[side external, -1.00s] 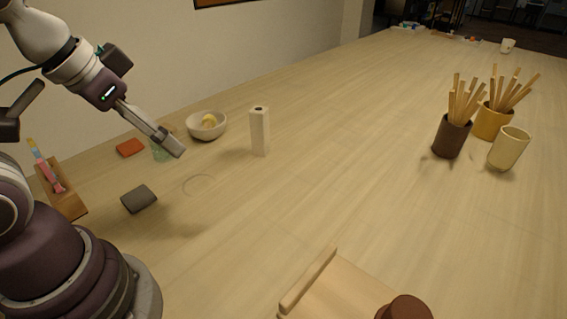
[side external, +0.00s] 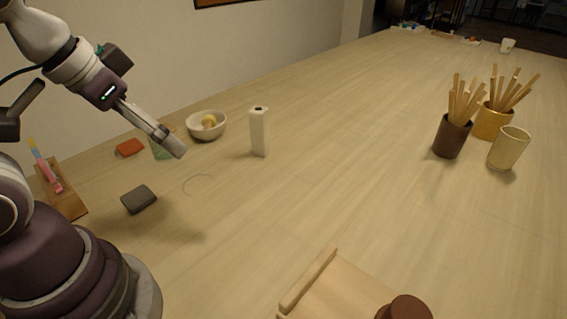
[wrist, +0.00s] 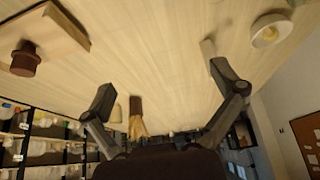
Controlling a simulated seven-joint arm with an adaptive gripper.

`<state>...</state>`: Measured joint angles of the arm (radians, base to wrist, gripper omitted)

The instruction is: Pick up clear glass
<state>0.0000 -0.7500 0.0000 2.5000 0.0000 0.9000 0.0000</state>
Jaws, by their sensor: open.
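My gripper (side external: 174,147) hangs above the left part of the table. In the wrist view its two fingers (wrist: 163,86) are spread wide with nothing between them. No upright clear glass is plain in either view. A faint thin ring (side external: 198,185) shows on the table below and right of the gripper in the side view; I cannot tell whether it is clear glass or a mark. A greenish thing (side external: 159,152) is partly hidden behind the fingers, and its kind is unclear.
A white bowl (side external: 220,129) holding something yellow and a white bottle-like block (side external: 259,140) stand right of the gripper. A grey block (side external: 138,199), an orange block (side external: 130,147) and a wooden holder (side external: 69,204) are near my base. A dark stick cup (side external: 448,141) stands far right. Mid-table is clear.

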